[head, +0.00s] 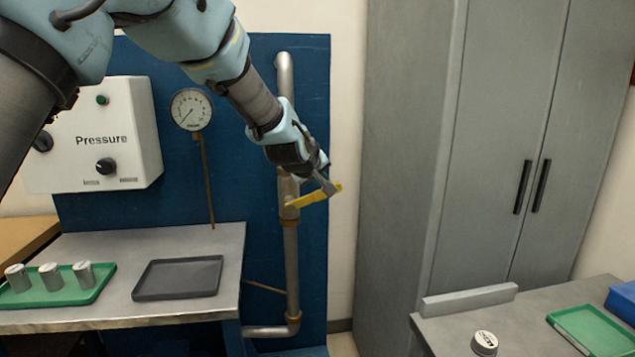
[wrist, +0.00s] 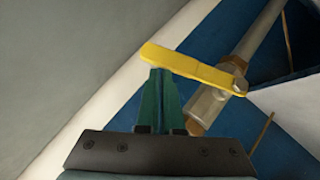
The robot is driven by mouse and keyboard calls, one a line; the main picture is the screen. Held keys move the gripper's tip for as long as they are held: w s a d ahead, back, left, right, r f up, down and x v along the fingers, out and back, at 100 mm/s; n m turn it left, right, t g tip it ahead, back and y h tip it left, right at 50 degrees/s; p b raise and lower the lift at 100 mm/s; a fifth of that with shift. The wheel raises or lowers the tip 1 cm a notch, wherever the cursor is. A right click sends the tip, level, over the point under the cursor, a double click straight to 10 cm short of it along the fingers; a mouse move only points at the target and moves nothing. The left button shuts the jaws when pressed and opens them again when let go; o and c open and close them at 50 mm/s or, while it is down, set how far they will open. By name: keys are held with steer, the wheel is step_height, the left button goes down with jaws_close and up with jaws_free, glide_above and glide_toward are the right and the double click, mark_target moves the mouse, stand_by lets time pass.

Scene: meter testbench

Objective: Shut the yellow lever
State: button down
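The yellow lever (head: 318,195) sticks out to the right from the vertical metal pipe (head: 291,255), crosswise to it and tilted a little upward. In the wrist view the lever (wrist: 195,68) runs from its pivot on the valve body (wrist: 207,103) at the right to its free end at the upper left. My gripper (head: 327,188) is at the lever's outer part. In the wrist view its green fingers (wrist: 163,78) are close together, with their tips at the lever's lower edge near the free end. The lever overlaps the tips, so I cannot tell whether they touch it.
A blue panel (head: 250,180) carries the pipe, a pressure gauge (head: 192,109) and a white control box (head: 135,165). A grey cabinet (head: 400,150) stands to the right. A bench with a dark tray (head: 178,278) is at lower left; another table (head: 450,320) is at lower right.

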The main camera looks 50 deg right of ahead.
steer(key=shift+s+d+f+b, duration=0.25)
steer(key=shift+f+b, duration=0.05)
steer(key=shift+f, duration=0.25)
steer(key=shift+s+d+f+b, duration=0.25)
steer(key=shift+d+f+b, duration=0.1)
steer(key=shift+f, duration=0.15)
steer(key=shift+s+d+f+b, duration=0.2)
steer(key=shift+s+f+b, duration=0.1)
steer(key=shift+f, duration=0.35)
steer(key=shift+w, duration=0.1)
steer(key=s+a+r, duration=0.2)
steer(key=r, duration=0.3)
steer(key=s+a+r+p, duration=0.1)
steer(key=s+a+r, duration=0.1)
steer(key=r, duration=0.4)
steer(key=shift+s+a+r, duration=0.15)
steer(key=shift+s+a, duration=0.1)
steer(key=shift+s, duration=0.5)
